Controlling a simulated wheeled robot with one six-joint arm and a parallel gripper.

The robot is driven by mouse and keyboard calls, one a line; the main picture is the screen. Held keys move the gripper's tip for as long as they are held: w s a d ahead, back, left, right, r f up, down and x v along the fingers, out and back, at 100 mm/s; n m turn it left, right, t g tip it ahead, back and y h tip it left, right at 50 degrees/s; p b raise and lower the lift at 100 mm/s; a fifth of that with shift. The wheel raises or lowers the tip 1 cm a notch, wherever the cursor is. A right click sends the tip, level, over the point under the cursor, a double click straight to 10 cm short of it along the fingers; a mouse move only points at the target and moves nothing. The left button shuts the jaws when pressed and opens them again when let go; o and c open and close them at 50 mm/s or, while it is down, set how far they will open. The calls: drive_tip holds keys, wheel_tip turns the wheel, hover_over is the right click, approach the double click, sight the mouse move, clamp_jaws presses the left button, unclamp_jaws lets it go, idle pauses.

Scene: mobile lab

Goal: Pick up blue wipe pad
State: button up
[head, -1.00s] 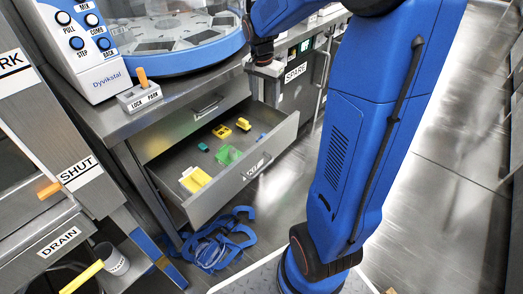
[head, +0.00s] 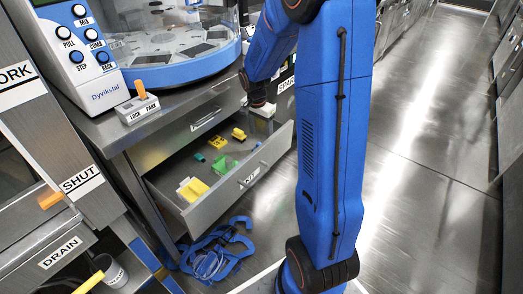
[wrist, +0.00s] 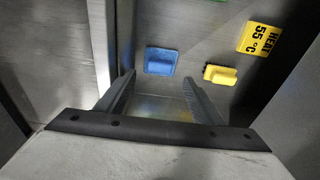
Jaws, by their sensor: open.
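The blue wipe pad (wrist: 161,61) is a small blue block lying flat on the grey metal floor of the open drawer in the wrist view. My gripper (wrist: 158,84) is open and empty, with its two fingers apart. In the picture the pad sits just beyond the fingertips, between their lines and apart from them. In the head view my gripper (head: 263,108) hangs above the right end of the open drawer (head: 225,186), partly hidden by my arm. The pad is tiny there, near the drawer's right side.
A small yellow block (wrist: 220,75) lies right of the pad, close to the right finger. A yellow HEAT label (wrist: 262,38) is beyond it. The drawer also holds a green tray (head: 223,165) and yellow pieces (head: 193,189). Blue straps (head: 218,250) lie on the floor below.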

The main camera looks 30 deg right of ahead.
drive_tip(key=shift+d+f, duration=0.2)
drive_tip(key=shift+f, duration=2.95)
drive_tip(key=c, duration=1.2)
wheel_tip(320, 180, up, 10)
